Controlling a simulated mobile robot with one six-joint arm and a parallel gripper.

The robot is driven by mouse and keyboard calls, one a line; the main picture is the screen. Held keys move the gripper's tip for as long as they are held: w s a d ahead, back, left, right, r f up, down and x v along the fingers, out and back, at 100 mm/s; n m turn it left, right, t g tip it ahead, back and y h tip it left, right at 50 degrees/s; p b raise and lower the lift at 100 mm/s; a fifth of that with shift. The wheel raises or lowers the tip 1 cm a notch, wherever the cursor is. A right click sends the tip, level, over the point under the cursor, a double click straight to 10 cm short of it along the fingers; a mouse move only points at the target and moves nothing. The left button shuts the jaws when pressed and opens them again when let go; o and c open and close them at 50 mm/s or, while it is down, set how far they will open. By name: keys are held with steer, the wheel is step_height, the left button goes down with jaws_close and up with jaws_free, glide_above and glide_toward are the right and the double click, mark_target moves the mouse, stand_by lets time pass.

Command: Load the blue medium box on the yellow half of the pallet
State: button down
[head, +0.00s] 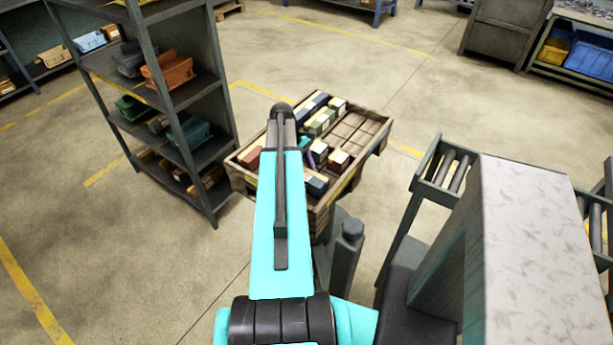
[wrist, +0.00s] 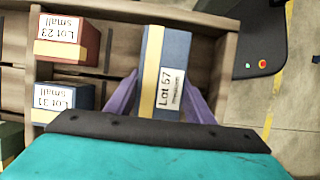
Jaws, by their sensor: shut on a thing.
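The blue medium box (wrist: 173,60), with a yellow band and a label reading Lot 57, is between the purple fingers of my gripper (wrist: 160,97) in the wrist view. My gripper is shut on it, over the wooden pallet (wrist: 228,60) beside its side wall. I cannot tell whether the box touches the pallet floor. In the head view, my arm covers part of the pallet (head: 357,129), and a purple finger of my gripper (head: 317,153) shows among the boxes. The held box is hard to tell apart there.
A red small box (wrist: 67,37) and a blue small box (wrist: 64,97) sit in the pallet left of the held box. Bare slats show at the pallet's far right. A shelf rack (head: 180,100) stands left, and a roller conveyor (head: 445,170) stands right.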

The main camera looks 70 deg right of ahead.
steer(key=shift+f, duration=0.15)
steer(key=c, duration=0.8)
jaws_free()
steer(key=shift+o, duration=0.2)
steer(key=b+v, duration=0.2)
steer(key=v, duration=1.1)
steer(key=shift+w+r, duration=0.25)
steer(key=shift+r, duration=0.05)
steer(key=shift+w, duration=0.1)
